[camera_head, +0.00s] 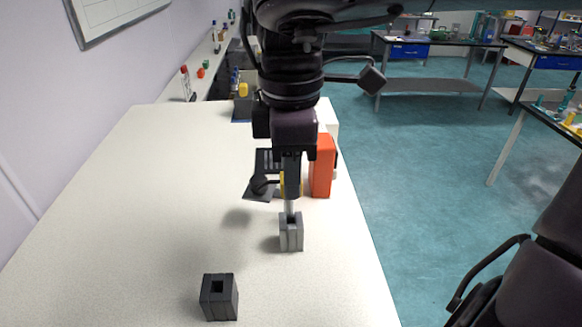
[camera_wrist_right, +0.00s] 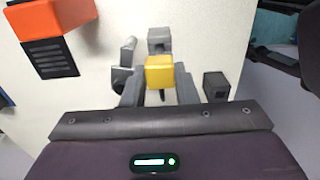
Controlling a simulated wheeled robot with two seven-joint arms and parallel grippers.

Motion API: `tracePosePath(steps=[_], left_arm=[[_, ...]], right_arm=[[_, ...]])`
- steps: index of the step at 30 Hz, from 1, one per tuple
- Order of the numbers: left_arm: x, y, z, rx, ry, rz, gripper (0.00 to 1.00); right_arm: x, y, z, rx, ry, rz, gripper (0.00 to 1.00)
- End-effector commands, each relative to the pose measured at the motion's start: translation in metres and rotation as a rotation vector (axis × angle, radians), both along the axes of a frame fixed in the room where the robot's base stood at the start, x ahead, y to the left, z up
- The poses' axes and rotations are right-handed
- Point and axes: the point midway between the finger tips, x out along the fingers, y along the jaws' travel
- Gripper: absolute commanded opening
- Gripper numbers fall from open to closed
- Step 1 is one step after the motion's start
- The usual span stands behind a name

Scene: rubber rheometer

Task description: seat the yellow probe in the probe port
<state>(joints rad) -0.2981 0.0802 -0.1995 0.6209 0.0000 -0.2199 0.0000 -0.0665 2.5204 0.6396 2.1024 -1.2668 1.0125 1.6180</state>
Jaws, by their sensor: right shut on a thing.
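My right gripper (camera_head: 291,190) comes down from the top of the head view and is shut on the yellow probe (camera_head: 283,184). The probe's yellow block (camera_wrist_right: 159,72) shows between the fingers in the right wrist view. In the head view a silver rod (camera_head: 290,207) points down below the fingers, in line with the top of a grey slotted block (camera_head: 291,235). I cannot tell whether it touches or enters it. A black block with a square hole (camera_head: 219,298) stands nearer the front, apart from the gripper. Which block is the probe port is unclear. My left gripper is not in view.
An orange box (camera_head: 323,165) stands just right of the gripper, near the table's right edge. A dark plate-like part (camera_head: 260,190) lies left of the gripper. The white table (camera_head: 130,215) is clear to the left. Benches (camera_head: 430,85) stand beyond.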

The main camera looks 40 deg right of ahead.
Motion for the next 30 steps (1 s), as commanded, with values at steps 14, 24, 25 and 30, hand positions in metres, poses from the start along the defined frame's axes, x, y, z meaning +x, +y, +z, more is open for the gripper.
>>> tracePosePath(steps=[14,24,25,30], left_arm=[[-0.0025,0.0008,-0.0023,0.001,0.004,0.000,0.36],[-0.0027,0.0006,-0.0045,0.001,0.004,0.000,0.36],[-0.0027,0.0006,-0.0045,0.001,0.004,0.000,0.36],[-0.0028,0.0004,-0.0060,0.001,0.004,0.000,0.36]], right_arm=[[0.0001,-0.0002,0.0001,0.000,0.000,0.000,0.04],[-0.0001,-0.0001,0.0001,-0.001,-0.001,0.000,0.04],[-0.0001,-0.0001,0.0001,-0.001,-0.001,0.000,0.04],[-0.0001,0.0000,-0.0015,0.000,0.000,0.000,0.04]])
